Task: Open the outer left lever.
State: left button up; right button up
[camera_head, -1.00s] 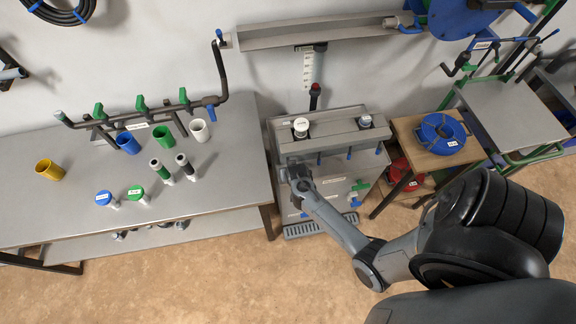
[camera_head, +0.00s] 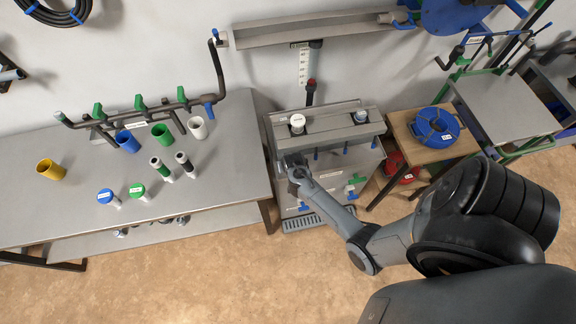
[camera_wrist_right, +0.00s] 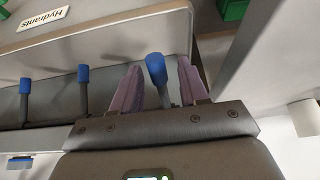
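The steel hydrant cabinet (camera_head: 340,129) stands in the middle of the head view, with a row of blue-capped levers under its top panel. My right gripper (camera_head: 287,164) is at the cabinet's left front and hides the outer left lever there. In the right wrist view, my open right gripper (camera_wrist_right: 160,78) has one finger on each side of a blue-capped lever (camera_wrist_right: 157,70). Gaps show on both sides of this lever. Two other levers (camera_wrist_right: 83,75) (camera_wrist_right: 25,86) stand to the left in that view. My left gripper is not in view.
A "Hydrants" label (camera_wrist_right: 45,19) is on the panel in the right wrist view. A workbench (camera_head: 60,205) with cups and a pipe with green valves is on the left. A wooden stand (camera_head: 425,157) with a blue coil is on the right.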

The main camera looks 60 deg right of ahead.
jog(key=shift+s+a+r, duration=0.1)
jog(key=shift+s+r, duration=0.05)
jog(key=shift+r, duration=0.1)
jog(key=p+v, duration=0.2)
jog(key=v, duration=0.8)
jog(key=shift+r, duration=0.1)
jog(key=shift+s, duration=0.1)
